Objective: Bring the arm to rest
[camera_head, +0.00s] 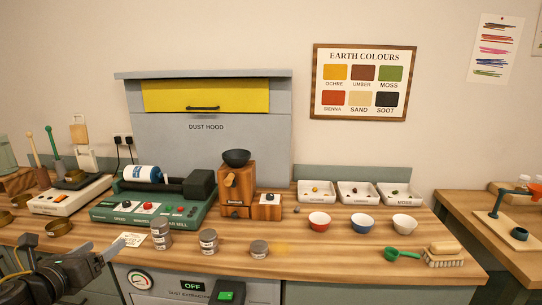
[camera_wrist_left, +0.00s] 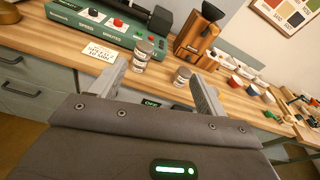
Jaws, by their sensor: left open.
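My left gripper (camera_head: 108,262) is at the lower left in the head view, low at the front edge of the wooden table (camera_head: 330,258). In the left wrist view its two fingers (camera_wrist_left: 160,88) stand wide apart with nothing between them. Beyond the fingers, grey-lidded jars stand on the table, apart from the gripper: one jar (camera_wrist_left: 143,54) near the left finger and another (camera_wrist_left: 181,76) nearer the right finger. My right gripper is in neither view.
A green mill (camera_head: 155,198) with a blue-and-white jar, a wooden grinder (camera_head: 238,188) and small bowls (camera_head: 362,222) stand on the table. A green scoop (camera_head: 402,254) and brush (camera_head: 444,256) lie at right. The centre front strip is mostly clear.

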